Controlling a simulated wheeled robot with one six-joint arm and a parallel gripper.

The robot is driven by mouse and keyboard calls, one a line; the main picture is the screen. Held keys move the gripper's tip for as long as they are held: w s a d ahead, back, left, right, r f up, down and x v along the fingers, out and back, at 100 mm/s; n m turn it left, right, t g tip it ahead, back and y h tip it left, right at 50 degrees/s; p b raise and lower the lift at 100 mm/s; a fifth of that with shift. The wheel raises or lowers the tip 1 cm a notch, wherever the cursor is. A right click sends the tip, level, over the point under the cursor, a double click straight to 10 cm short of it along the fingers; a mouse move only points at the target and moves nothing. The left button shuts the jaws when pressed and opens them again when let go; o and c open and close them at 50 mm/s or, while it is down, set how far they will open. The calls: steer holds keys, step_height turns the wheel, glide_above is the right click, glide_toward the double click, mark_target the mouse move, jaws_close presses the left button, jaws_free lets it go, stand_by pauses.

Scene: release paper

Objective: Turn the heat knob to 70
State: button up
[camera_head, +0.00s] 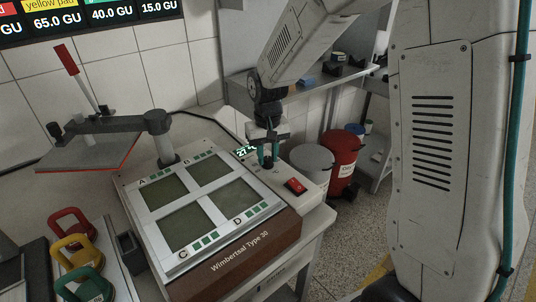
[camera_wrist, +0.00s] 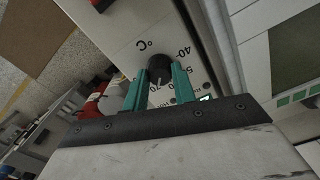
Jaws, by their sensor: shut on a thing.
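The heat knob (camera_wrist: 159,66) is a small black dial on the white panel of the machine, ringed by printed numbers. 40, 50 and 70 can be made out near it, with a °C mark. My gripper (camera_wrist: 160,76) has its two teal fingers on either side of the knob and is shut on it. In the head view my gripper (camera_head: 267,157) points down at the machine's far right corner, where it hides the knob. A small green-lit display (camera_head: 245,152) beside it seems to read about 27. The knob's exact setting cannot be told.
The machine (camera_head: 218,262) has four glass plates marked A to D and a red switch (camera_head: 295,186) near my gripper. A raised press arm (camera_head: 110,124) stands at left. Coloured handled weights (camera_head: 72,240) sit at lower left. A red bin (camera_head: 342,160) stands behind.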

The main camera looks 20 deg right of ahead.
mark_target(267, 158)
steer(key=shift+w+m, duration=0.1)
steer(key=shift+m, duration=0.2)
steer(key=o, duration=1)
steer(key=shift+r, duration=0.1)
step_height(267, 158, up, 8)
steer(key=shift+f, duration=0.15)
steer(key=shift+n+t, duration=0.5)
steer(key=shift+t, duration=0.2)
steer(key=s+d+r, duration=0.1)
steer(key=s+r, duration=0.1)
steer(key=s, duration=0.8)
steer(key=s+d+r, duration=0.1)
steer(key=s+r, duration=0.2)
steer(key=s, duration=0.7)
steer(key=s+d+r, duration=0.1)
steer(key=s+r, duration=0.1)
steer(key=s, duration=0.8)
steer(key=shift+d+r, duration=0.35)
steer(key=shift+r, duration=0.05)
